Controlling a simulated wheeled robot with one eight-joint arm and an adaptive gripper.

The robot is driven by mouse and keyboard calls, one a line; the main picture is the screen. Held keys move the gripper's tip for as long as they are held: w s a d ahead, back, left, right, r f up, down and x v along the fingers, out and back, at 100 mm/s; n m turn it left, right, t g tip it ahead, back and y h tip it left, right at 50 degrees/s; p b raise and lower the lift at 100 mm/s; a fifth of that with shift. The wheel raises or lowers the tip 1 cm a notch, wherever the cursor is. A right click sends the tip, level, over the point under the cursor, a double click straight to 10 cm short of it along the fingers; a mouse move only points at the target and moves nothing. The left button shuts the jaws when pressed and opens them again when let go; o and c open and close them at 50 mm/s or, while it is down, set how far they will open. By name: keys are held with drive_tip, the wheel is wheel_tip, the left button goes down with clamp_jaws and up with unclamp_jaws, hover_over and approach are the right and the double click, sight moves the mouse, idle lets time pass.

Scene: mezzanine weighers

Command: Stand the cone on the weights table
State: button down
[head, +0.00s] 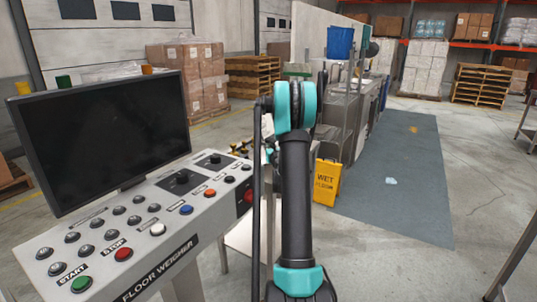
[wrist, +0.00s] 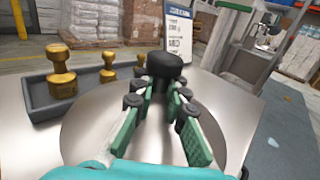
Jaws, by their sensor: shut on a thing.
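My gripper (wrist: 164,92) has its green fingers closed around a dark, round-topped thing (wrist: 165,67) in the wrist view. Its lower part is hidden between the fingers, and I cannot tell whether it is the cone. Below the fingers is a round, shiny metal plate (wrist: 90,132) on a pale tabletop (wrist: 22,150). Several brass weights stand to the left, the largest being a knobbed brass weight (wrist: 62,82), in a dark grey tray (wrist: 88,103). In the head view my arm hides the gripper and what it holds. No thing is clearly recognisable as a cone.
In the head view a console (head: 150,250) labelled FLOOR WEIGHER, with a black monitor (head: 105,135), fills the left. A yellow wet-floor sign (head: 327,183) stands right of my arm. A blue-grey floor mat (head: 395,185) has open floor to its right.

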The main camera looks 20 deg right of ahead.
drive_tip(key=shift+s+f, duration=0.1)
drive_tip(key=shift+f, duration=1.95)
drive_tip(key=c, duration=1.5)
unclamp_jaws()
drive_tip(key=shift+f, duration=0.15)
drive_tip(key=shift+c, duration=0.2)
drive_tip(key=s, duration=0.4)
drive_tip(key=s+a, duration=0.1)
drive_tip(key=s, duration=0.7)
drive_tip(key=shift+a, duration=0.2)
